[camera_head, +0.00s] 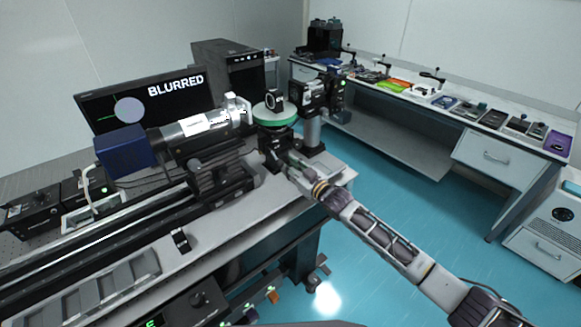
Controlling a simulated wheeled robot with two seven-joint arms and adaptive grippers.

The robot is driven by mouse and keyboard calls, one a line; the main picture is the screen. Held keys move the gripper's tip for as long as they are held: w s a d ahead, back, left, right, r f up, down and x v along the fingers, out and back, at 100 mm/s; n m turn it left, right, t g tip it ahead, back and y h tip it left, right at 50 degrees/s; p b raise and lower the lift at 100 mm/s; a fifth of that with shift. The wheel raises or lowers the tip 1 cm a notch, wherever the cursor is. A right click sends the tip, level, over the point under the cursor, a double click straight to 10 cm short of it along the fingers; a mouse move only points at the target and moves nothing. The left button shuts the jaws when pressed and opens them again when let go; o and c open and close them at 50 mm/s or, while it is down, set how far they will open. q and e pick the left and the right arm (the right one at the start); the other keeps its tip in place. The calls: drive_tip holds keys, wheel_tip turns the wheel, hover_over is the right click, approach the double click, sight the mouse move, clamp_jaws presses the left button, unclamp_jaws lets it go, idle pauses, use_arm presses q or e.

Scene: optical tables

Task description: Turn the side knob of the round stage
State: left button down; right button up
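The round stage (275,112) has a pale green rim and a dark body, and stands on a mount at the right end of the optical table (75,245). A small dark ring-shaped part (273,98) stands upright on top of it. My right gripper (277,158) is just below the stage, close against its dark mount. The fingertips merge with the dark parts there, so I cannot tell whether they are open or shut, or touch anything. I cannot make out the side knob. My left gripper is out of view.
A monitor (140,100) behind reads "BLURRED" beside a pale disc. A blue and silver camera tube (125,150) points at the stage from the left. A dark device on a post (312,130) stands close on the right. A side bench (500,150) holds several small items.

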drive_tip(key=shift+c, duration=0.9)
drive_tip(key=shift+n, duration=1)
drive_tip(key=shift+n+p, duration=0.3)
drive_tip(key=shift+n, duration=0.1)
drive_tip(key=o, duration=1)
drive_tip(key=shift+o, duration=0.2)
drive_tip(key=shift+v, duration=1.2)
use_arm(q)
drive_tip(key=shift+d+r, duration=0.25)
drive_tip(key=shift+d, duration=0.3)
use_arm(e)
drive_tip(key=shift+v, duration=4.8)
